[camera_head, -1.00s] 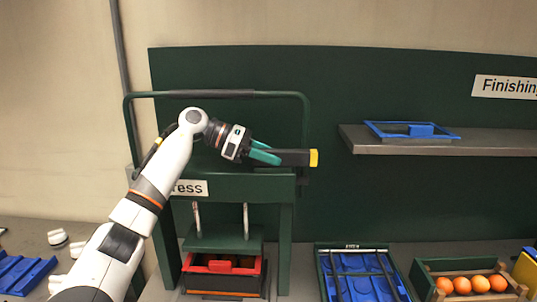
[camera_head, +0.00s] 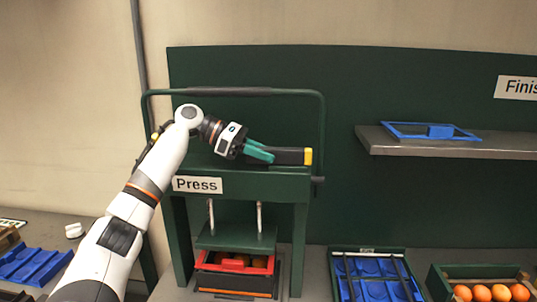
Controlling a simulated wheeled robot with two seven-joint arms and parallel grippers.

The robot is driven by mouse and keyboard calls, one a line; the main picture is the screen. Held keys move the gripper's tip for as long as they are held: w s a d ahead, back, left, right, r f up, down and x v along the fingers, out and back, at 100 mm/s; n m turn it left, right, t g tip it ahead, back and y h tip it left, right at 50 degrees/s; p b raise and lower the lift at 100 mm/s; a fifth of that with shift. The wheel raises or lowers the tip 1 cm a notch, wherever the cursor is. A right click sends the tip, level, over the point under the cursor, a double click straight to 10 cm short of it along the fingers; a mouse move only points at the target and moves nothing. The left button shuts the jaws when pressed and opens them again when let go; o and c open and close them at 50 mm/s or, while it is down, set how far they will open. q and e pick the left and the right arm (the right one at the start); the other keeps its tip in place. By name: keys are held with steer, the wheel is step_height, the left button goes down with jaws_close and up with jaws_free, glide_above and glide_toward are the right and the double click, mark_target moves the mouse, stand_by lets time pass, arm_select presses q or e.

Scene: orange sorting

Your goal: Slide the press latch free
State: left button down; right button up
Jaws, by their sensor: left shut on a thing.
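The green press (camera_head: 240,187) stands at the left with a "Press" sign (camera_head: 197,184) on its crossbeam. The latch is a dark bar (camera_head: 290,156) with a yellow end (camera_head: 308,157), lying along the top of the crossbeam near its right end. My left gripper (camera_head: 268,154) has teal fingers and is shut on the left part of the latch. The fingers partly hide that part. A red-rimmed box (camera_head: 270,264) with orange contents sits under the press plate (camera_head: 237,238). My right gripper is out of view.
The press's bar handle (camera_head: 245,91) arches over my left arm. A grey shelf (camera_head: 450,148) holds a blue frame (camera_head: 430,131) at right. A blue tray (camera_head: 372,282) and a crate of oranges (camera_head: 437,277) stand on the bench. Blue pieces (camera_head: 32,265) lie at left.

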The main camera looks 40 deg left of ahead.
arm_select(q)
steer(key=c, duration=1.2)
jaws_free()
steer(key=shift+s+a, duration=0.1)
steer(key=shift+a, duration=0.1)
steer(key=shift+c, duration=0.2)
steer(key=shift+a, duration=0.1)
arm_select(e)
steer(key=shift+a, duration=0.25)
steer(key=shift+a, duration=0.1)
arm_select(q)
steer(key=shift+s+a+r+b, duration=0.2)
steer(key=shift+s+a+b, duration=0.05)
steer(key=shift+a+b, duration=0.15)
steer(key=b+v, duration=0.1)
steer(key=v, duration=0.4)
steer(key=shift+s+a, duration=0.2)
steer(key=shift+a, duration=0.05)
steer(key=shift+s+a+r, duration=0.15)
steer(key=shift+a, duration=0.1)
steer(key=shift+s+a+r, duration=0.1)
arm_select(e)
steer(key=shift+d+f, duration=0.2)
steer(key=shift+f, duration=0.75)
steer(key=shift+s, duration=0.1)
